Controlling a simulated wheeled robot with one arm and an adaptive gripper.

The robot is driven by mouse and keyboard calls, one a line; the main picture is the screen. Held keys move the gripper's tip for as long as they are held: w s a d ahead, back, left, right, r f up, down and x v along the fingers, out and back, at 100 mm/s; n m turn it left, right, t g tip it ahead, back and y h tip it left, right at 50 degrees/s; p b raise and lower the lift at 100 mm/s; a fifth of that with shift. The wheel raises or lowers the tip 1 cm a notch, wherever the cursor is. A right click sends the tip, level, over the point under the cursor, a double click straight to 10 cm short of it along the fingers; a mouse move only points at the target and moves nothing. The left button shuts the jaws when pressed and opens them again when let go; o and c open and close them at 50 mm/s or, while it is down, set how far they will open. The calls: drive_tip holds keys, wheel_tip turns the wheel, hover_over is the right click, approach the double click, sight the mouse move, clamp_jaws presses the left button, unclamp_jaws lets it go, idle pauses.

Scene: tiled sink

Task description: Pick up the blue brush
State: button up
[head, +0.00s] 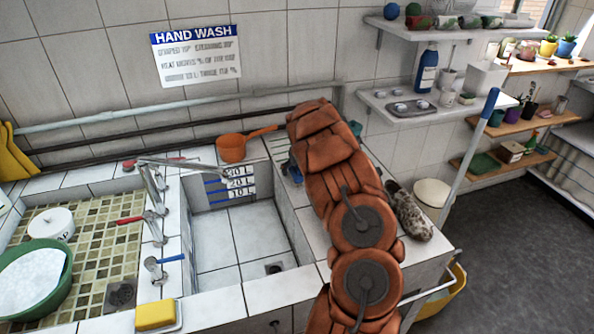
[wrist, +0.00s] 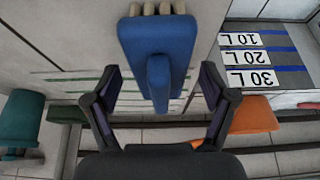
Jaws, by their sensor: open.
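The blue brush (wrist: 155,55) is in the upper middle of the wrist view, with its pale bristles at the top edge and its narrower part pointing down between the fingers. My gripper (wrist: 161,80) is open, one finger on each side of the brush with a visible gap to both. I cannot tell how far the brush lies in depth from the fingertips. In the head view only a small blue piece, likely the brush (head: 294,170), shows at the left side of my arm on the tiled ledge. My arm hides the rest of it and my gripper there.
An orange pan (head: 231,148) stands left of my arm by the back wall. A sink basin with litre marks (head: 230,187) lies left of the ledge. A blue-topped pole (head: 472,145) leans at the right.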

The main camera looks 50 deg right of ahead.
drive_tip(key=shift+w+f, duration=0.1)
drive_tip(key=shift+f, duration=0.15)
drive_tip(key=shift+c, duration=0.4)
drive_tip(key=c, duration=1.2)
drive_tip(key=shift+r, duration=0.1)
drive_tip(key=shift+c, duration=0.2)
drive_tip(key=shift+r+b, duration=0.9)
drive_tip(key=shift+r, duration=0.45)
drive_tip(key=shift+a+r, duration=0.1)
drive_tip(key=shift+r, duration=0.25)
drive_tip(key=s+a+b, duration=0.2)
drive_tip(key=a, duration=0.5)
drive_tip(key=s+a+r+b, duration=0.1)
drive_tip(key=s+a+b, duration=0.2)
drive_tip(key=a, duration=0.5)
drive_tip(key=shift+r, duration=0.25)
